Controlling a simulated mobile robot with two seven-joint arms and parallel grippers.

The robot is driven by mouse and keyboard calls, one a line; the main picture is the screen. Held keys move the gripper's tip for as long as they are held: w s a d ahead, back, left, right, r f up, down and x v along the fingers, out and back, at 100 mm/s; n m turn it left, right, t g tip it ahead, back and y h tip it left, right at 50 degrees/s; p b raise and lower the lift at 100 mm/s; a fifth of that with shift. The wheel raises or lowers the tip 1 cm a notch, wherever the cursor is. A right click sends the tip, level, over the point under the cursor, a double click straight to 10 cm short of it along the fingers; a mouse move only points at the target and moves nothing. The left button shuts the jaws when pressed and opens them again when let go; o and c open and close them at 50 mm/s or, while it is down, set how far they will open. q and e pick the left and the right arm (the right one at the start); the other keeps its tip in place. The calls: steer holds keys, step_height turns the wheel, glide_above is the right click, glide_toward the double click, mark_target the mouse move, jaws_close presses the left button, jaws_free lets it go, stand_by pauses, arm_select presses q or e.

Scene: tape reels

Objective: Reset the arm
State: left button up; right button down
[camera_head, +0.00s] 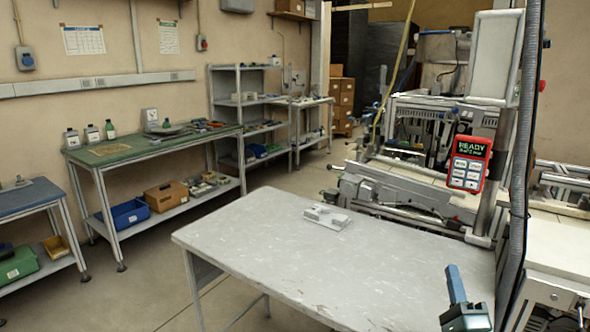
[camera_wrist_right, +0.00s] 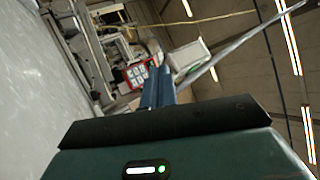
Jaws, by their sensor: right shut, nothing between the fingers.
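My right gripper (camera_head: 456,284) shows at the lower right of the head view, over the right front part of the grey table (camera_head: 270,250). Its blue fingers are together with nothing between them, and they point up and away. The right wrist view shows the same shut fingers (camera_wrist_right: 157,88) in front of the machine. My left gripper is in neither view.
A small pale block-like part (camera_head: 327,217) lies near the table's far edge. A red control panel reading READY (camera_head: 468,164) hangs on a post beside a grey hose (camera_head: 520,170). Machinery (camera_head: 400,190) stands behind the table. Most of the tabletop is clear. A green-topped bench (camera_head: 150,146) stands left.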

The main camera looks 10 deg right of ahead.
steer(key=s+a+f+n+g+y, duration=0.3)
steer(key=a+f+n+y, duration=0.2)
steer(key=a+f+n, duration=0.35)
steer(key=s+a+f+n+g+y+p, duration=0.1)
steer(key=s+a+f+n+g, duration=0.4)
steer(key=s, duration=0.4)
steer(key=s+a+f+n+g+y+p, duration=0.1)
steer(key=s+a+f+n+g, duration=0.4)
steer(key=s+a+f+n, duration=0.3)
steer(key=shift+s+a+f+n+y, duration=0.15)
steer(key=shift+s+f+n+y, duration=0.2)
steer(key=shift+s+n, duration=0.2)
